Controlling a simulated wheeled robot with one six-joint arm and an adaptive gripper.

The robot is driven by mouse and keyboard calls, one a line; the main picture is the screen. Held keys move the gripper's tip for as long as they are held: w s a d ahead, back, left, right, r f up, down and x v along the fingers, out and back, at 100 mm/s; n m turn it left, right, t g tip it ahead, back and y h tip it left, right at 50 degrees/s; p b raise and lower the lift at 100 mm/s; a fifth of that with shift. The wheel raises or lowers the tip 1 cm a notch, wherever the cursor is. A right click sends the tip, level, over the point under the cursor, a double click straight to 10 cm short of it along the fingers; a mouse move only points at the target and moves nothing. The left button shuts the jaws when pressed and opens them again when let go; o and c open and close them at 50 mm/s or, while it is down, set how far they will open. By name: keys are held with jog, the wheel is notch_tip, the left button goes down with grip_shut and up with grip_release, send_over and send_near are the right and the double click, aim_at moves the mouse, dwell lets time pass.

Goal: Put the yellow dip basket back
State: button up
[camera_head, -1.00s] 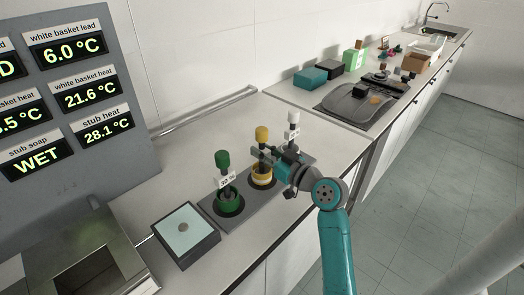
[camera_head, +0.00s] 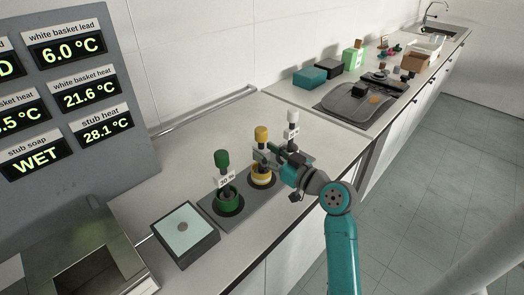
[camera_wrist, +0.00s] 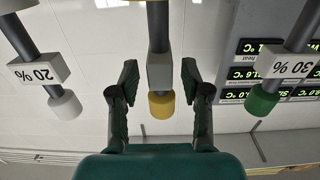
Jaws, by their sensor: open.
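The yellow dip basket (camera_head: 261,179) stands upright in the middle opening of the grey holder (camera_head: 236,196), with its yellow knob (camera_head: 261,133) on top. My gripper (camera_head: 266,157) is open at the basket's stem, on its right side. In the wrist view, which is upside down, the grey stem (camera_wrist: 158,40) and yellow knob (camera_wrist: 161,105) show between the two spread fingers of my gripper (camera_wrist: 158,80), with gaps on both sides. My gripper hides part of the stem in the head view.
The green basket (camera_head: 227,196), labelled 30 %, stands to the left. The white-knobbed basket (camera_head: 292,117), labelled 20 % in the wrist view, stands to the right, close to my gripper. A pale-topped box (camera_head: 185,228) and a display panel (camera_head: 60,100) are at left.

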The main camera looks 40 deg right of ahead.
jog(key=s, duration=0.9)
jog(key=shift+s, duration=0.4)
jog(key=shift+d, duration=0.1)
